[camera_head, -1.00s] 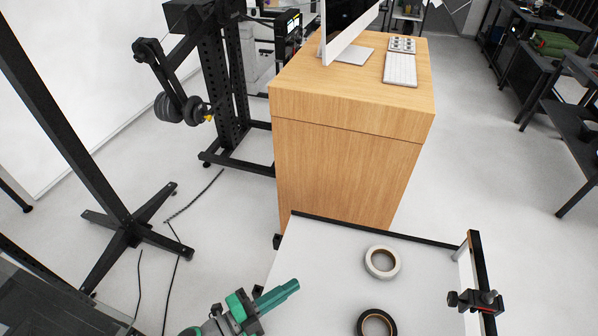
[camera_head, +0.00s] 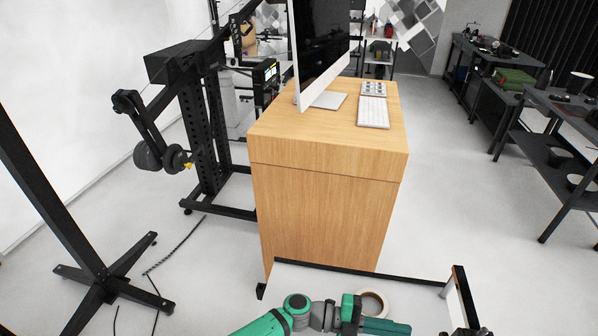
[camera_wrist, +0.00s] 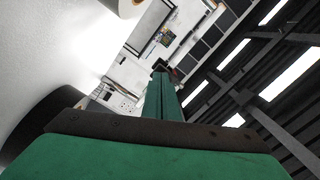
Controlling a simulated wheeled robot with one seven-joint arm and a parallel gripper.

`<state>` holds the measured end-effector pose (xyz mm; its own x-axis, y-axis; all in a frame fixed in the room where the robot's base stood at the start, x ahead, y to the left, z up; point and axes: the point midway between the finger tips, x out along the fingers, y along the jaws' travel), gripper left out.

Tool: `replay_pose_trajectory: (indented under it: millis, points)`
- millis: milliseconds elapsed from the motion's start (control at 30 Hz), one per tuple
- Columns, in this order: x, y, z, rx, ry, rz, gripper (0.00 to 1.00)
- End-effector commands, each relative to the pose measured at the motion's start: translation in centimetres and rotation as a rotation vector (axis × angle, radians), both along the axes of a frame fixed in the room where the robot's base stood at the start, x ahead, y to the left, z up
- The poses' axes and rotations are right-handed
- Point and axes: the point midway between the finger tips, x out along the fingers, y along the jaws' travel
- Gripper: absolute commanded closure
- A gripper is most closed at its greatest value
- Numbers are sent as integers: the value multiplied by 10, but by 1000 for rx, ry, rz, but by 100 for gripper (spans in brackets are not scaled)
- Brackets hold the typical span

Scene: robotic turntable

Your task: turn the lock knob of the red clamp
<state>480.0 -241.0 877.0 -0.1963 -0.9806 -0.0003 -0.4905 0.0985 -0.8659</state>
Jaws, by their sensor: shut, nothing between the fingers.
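My gripper (camera_head: 408,328) is green and low in the head view, stretched to the right over the white table (camera_head: 310,277). Its fingers are shut with nothing between them; they also show closed together in the wrist view (camera_wrist: 161,72). The clamp is mostly cut off by the bottom edge of the head view. Only a dark part (camera_head: 466,332) shows there, right of my fingertips and apart from them. In the wrist view a small dark and reddish thing (camera_wrist: 176,73) shows just beyond the fingertips, perhaps the clamp. Its lock knob cannot be made out.
A white tape roll (camera_head: 374,302) lies on the table behind my gripper, partly hidden by it. A black upright post (camera_head: 463,292) stands at the table's right edge. A wooden desk (camera_head: 325,210) with a monitor stands beyond. A black stand (camera_head: 105,280) is at left.

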Motion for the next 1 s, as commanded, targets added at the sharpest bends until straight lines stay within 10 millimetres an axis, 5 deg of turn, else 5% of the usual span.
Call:
replay_pose_trajectory:
  millis: [600,1000]
  points:
    - [-12,-58,0,-1,0,-2,100]
    - [-14,-68,0,0,0,-1,100]
